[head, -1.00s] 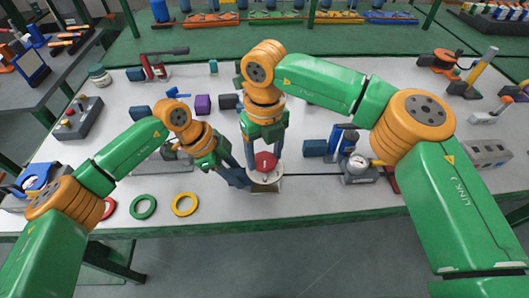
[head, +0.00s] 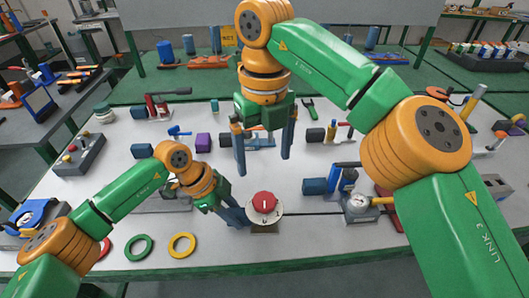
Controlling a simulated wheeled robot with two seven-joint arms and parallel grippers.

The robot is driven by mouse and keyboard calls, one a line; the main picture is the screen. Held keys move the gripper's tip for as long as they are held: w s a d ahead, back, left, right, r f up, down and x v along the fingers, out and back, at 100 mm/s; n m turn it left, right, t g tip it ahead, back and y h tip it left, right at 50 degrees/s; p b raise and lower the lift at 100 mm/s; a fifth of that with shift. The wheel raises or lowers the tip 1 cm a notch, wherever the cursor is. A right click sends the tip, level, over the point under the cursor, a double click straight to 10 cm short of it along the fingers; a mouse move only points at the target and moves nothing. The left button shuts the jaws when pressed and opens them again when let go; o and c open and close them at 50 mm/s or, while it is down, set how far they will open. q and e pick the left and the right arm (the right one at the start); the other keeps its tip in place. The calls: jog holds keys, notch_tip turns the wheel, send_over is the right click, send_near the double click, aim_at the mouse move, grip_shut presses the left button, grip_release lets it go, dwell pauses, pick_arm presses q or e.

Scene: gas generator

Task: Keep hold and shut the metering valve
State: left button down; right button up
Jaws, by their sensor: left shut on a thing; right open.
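The metering valve is a red knob (head: 264,202) on a round white dial (head: 265,217), above a small base near the table's front edge. My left gripper (head: 240,218) is at the left side of the valve and shut on it. The exact contact is partly hidden by its own fingers. My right gripper (head: 263,166) is open and empty. Its two dark blue fingers point down, spread apart, above and behind the knob in the picture, clear of it. The knob's top is in full view, but its small white mark is too fine to read surely.
A pressure gauge unit (head: 359,205) with blue parts stands right of the valve. Green (head: 139,247) and yellow (head: 182,245) rings lie at the front left. A purple block (head: 203,142) stands behind my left arm. A thin dark line crosses the table right of the valve.

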pick_arm(q)
jog(key=shift+c, duration=2.4)
grip_release()
jog(key=v, duration=1.2)
